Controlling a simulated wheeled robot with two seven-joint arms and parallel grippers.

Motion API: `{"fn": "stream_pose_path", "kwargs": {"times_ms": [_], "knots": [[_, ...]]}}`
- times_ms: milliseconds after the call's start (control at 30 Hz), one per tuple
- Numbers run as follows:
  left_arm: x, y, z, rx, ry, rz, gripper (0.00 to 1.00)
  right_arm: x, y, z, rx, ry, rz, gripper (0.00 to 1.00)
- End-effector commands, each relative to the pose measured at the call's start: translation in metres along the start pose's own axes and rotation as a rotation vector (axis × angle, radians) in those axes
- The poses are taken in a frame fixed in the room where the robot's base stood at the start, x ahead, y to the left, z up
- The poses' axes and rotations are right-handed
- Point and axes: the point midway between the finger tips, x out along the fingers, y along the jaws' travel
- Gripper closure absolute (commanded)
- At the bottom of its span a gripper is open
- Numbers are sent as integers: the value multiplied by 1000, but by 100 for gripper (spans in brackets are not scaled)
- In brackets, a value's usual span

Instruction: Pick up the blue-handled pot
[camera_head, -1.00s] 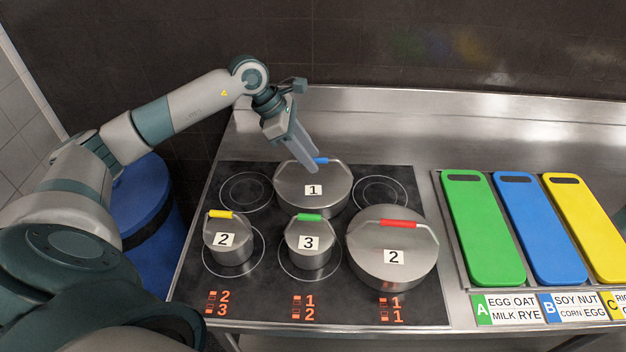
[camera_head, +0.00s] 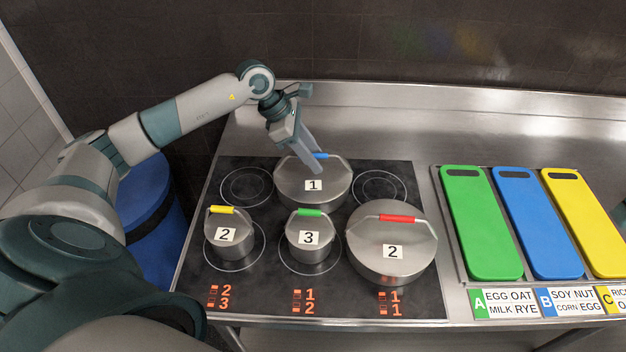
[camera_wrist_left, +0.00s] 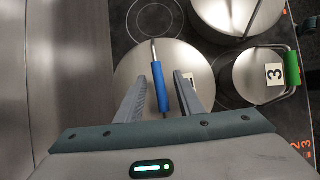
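The blue-handled pot (camera_head: 313,187), a wide steel pot with a "1" label, stands on the back middle of the hob. It also shows in the left wrist view (camera_wrist_left: 140,60). Its blue handle (camera_wrist_left: 160,88) lies between the two fingers of my left gripper (camera_wrist_left: 161,103), with a gap on both sides. In the head view my left gripper (camera_head: 315,160) points down at the handle and hides part of it. The gripper is open. My right gripper is not in view.
Pots with yellow (camera_head: 222,210), green (camera_head: 309,213) and red (camera_head: 397,218) handles stand in front on the hob (camera_head: 340,295). Green (camera_head: 482,225), blue (camera_head: 540,225) and yellow (camera_head: 585,220) boards lie at right. A steel back ledge runs behind the pots.

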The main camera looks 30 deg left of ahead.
Motion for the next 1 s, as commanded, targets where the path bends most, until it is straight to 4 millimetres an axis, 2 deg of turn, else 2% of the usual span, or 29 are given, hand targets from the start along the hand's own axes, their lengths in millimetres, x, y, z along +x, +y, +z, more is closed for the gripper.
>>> {"fn": "stream_pose_path", "kwargs": {"times_ms": [1000], "knots": [[4,0,-2,0,0,0,66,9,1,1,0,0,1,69]]}}
